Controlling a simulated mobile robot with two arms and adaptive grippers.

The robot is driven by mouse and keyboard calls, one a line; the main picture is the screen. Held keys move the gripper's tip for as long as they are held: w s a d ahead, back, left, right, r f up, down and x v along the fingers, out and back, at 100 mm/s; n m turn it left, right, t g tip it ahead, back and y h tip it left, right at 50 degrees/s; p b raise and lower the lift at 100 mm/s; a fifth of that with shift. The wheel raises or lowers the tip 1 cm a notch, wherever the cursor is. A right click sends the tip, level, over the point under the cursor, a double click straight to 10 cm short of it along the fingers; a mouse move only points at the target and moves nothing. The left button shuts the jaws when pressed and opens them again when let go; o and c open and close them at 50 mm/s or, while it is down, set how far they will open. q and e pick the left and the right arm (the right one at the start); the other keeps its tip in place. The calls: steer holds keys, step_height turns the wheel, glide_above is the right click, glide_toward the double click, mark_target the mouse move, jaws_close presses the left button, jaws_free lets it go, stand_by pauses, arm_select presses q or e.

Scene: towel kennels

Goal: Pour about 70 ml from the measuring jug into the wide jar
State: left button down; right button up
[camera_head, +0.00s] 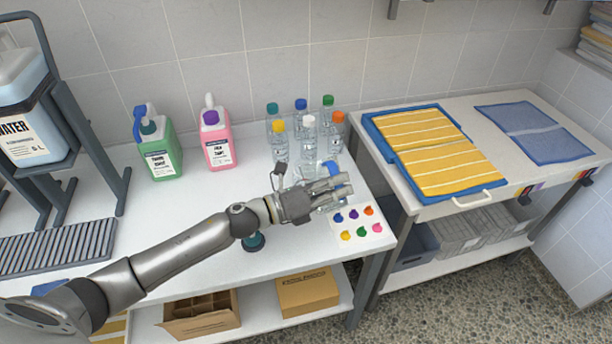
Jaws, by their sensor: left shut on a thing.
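My left gripper (343,185) reaches in over the white table and is shut on a clear vessel (328,203), mostly hidden behind the fingers. I cannot tell for sure whether this is the measuring jug, or what level of liquid it has. A blue part (329,168) shows just behind the fingers; I cannot tell what it belongs to. More clear material (284,182) shows behind the wrist, too covered to name. I cannot make out the wide jar. My right gripper is not in view.
Several clear bottles with coloured caps (309,137) stand behind the gripper. A green jug (160,155) and a pink jug (217,145) stand further left. A teal-topped thing (253,242) is below my arm.

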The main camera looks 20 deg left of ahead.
arm_select(q)
steer(key=shift+r, duration=0.15)
steer(key=shift+s+d+f+m+b, duration=0.15)
steer(key=shift+f+m+b, duration=0.15)
steer(key=shift+f+b, duration=0.2)
steer(key=shift+s+d+f+m+b, duration=0.15)
steer(key=shift+f+m+b, duration=0.15)
steer(key=shift+f+b, duration=0.15)
steer(key=shift+d+f+m, duration=0.1)
steer(key=shift+f+m, duration=0.05)
steer(key=shift+m, duration=0.15)
steer(key=shift+s, duration=0.1)
stand_by(0.9)
